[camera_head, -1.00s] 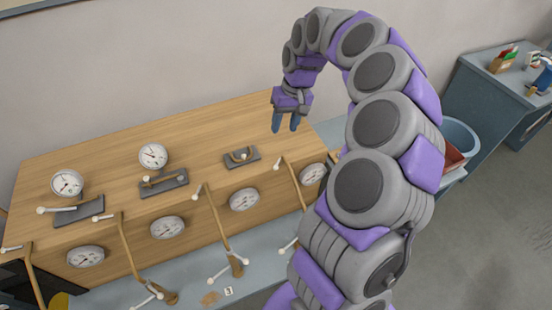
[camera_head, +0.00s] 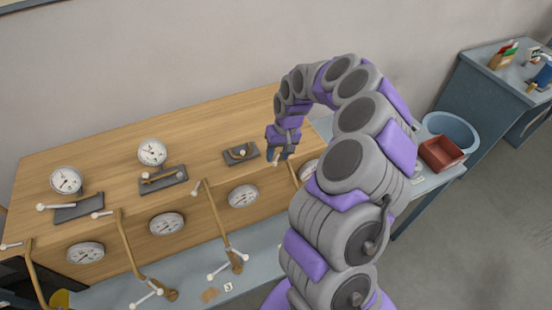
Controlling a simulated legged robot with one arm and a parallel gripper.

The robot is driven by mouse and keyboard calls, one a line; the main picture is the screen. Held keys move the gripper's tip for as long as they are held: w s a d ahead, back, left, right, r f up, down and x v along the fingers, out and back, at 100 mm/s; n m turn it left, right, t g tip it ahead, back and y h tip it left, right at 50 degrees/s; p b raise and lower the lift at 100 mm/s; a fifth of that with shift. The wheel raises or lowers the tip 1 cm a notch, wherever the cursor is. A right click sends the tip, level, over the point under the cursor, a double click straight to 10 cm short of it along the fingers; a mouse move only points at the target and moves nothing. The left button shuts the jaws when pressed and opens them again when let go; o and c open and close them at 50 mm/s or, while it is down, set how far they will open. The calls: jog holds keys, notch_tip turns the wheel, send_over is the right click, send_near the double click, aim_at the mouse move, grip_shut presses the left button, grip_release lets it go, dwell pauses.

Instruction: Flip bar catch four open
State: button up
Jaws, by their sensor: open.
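Three dark catch plates with bars show on top of the long wooden box (camera_head: 215,130): a left one (camera_head: 78,208), a middle one (camera_head: 163,181) and a right one (camera_head: 241,154). I cannot see a fourth plate; my arm covers the right end of the box. My gripper (camera_head: 276,157) points down at the box's right part, right of the right plate, its fingers blue-grey, open and apparently empty. A white-tipped brown hose or lever (camera_head: 293,174) shows just below the fingertips. I cannot tell whether they touch it.
Two dials (camera_head: 66,180) (camera_head: 152,152) stand on the box, and more sit on its front. Brown levers with white T-handles (camera_head: 212,215) hang down the front. A blue tub (camera_head: 452,132) and red bin (camera_head: 441,154) stand at the right. A "3" label (camera_head: 228,287) lies on the ledge.

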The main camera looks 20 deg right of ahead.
aim_at(275, 164)
jog(key=shift+a+f, duration=0.15)
jog(key=shift+f, duration=0.6)
jog(key=shift+a+f, duration=0.15)
jog(key=shift+f, duration=0.55)
grip_shut()
